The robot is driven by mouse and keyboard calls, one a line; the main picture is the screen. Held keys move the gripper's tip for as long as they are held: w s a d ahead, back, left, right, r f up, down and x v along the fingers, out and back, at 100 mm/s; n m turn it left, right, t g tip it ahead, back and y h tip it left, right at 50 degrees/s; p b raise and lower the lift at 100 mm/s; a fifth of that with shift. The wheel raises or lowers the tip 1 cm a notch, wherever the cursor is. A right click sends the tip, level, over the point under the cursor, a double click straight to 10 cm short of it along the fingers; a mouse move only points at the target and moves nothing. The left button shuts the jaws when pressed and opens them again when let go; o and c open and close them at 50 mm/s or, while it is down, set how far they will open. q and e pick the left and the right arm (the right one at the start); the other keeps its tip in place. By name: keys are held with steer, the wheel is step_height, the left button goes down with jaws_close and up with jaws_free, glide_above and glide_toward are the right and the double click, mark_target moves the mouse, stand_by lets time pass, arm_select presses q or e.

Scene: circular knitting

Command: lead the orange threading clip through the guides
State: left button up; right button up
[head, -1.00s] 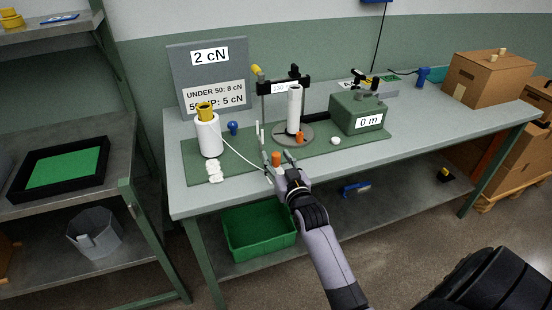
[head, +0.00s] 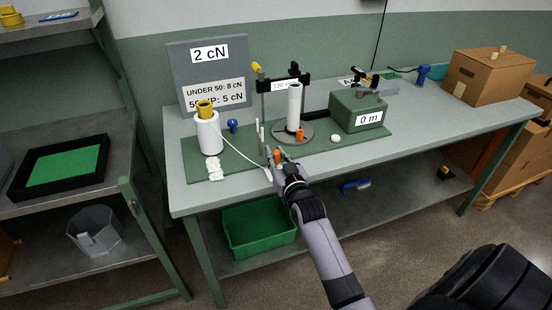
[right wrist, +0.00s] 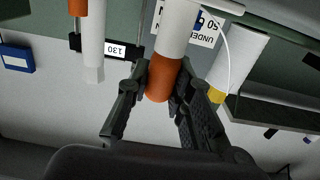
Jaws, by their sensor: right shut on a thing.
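The orange threading clip (right wrist: 162,78) is between the fingers of my right gripper (right wrist: 160,95), which is shut on it. A white cylindrical part (right wrist: 175,28) adjoins the clip in the right wrist view. In the head view, the clip (head: 277,156) shows at my right gripper (head: 272,154), at the front edge of the green mat (head: 340,148). White yarn (head: 236,156) runs from the white cone (head: 208,135) towards this gripper. Slim pale guide posts (head: 259,132) stand just behind the gripper. My left gripper is not in view.
A stand with a white tube (head: 294,108) stands behind the gripper, with another orange piece (head: 300,134) at its base. A green box marked 0 m (head: 358,112) is to its right. White pieces (head: 214,168) lie at the left. The table's right part (head: 440,115) is mostly clear.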

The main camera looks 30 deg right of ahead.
steer(key=shift+r, duration=0.1)
jaws_close()
steer(key=shift+r, duration=0.6)
step_height(320, 180, up, 19)
steer(key=shift+f, duration=0.15)
